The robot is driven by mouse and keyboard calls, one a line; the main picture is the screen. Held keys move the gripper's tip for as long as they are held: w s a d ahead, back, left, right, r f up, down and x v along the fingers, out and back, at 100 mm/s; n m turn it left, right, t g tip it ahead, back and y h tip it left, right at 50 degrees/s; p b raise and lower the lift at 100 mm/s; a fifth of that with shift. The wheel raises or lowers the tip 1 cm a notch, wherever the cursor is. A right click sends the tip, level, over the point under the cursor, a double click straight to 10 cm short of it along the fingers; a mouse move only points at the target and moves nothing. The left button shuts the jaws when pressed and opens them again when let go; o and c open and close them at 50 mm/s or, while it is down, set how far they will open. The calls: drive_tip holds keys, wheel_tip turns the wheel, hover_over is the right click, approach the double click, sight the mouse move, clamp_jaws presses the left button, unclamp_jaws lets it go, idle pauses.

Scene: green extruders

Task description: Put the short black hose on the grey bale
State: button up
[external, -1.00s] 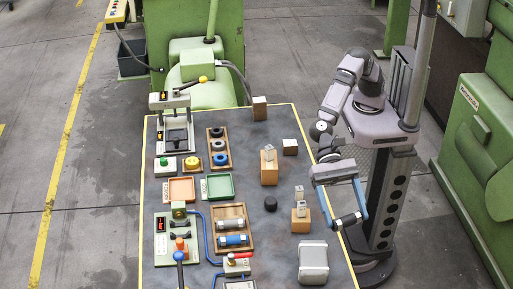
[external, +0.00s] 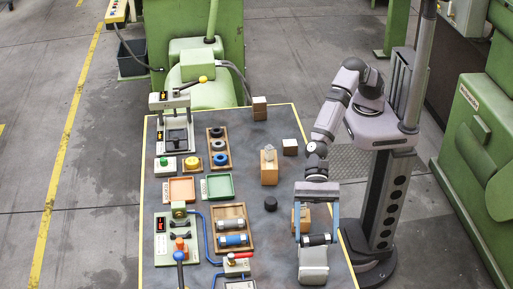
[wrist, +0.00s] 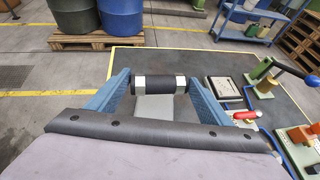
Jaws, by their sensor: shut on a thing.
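My gripper (external: 316,238) is shut on the short black hose (wrist: 158,84), a dark cylinder with pale metal bands, held level between two blue fingers. The grey bale (external: 313,265) is a light grey rounded block at the table's near right. In the external view the hose overlaps the bale's far edge. In the wrist view the bale (wrist: 158,109) shows just below the hose, partly hidden by it. I cannot tell whether they touch.
A wooden block (external: 302,216) stands just behind my gripper, partly hidden by it. A black round knob (external: 270,203) and a tray with blue-and-grey cylinders (external: 232,222) lie to the left.

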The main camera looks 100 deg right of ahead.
sight(317, 258)
drive_tip(key=shift+f, duration=2.55)
drive_tip(key=shift+f+b, duration=0.25)
drive_tip(key=shift+b, duration=0.05)
drive_tip(key=o, duration=1.1)
drive_tip(key=shift+r, duration=0.2)
drive_tip(key=shift+r+p, duration=0.15)
drive_tip(key=shift+p, duration=0.25)
drive_tip(key=shift+d+b, duration=0.3)
drive_tip(key=b+v, duration=0.2)
drive_tip(key=v, duration=0.9)
drive_tip(key=shift+s+d+r, duration=0.1)
drive_tip(key=shift+d, duration=0.1)
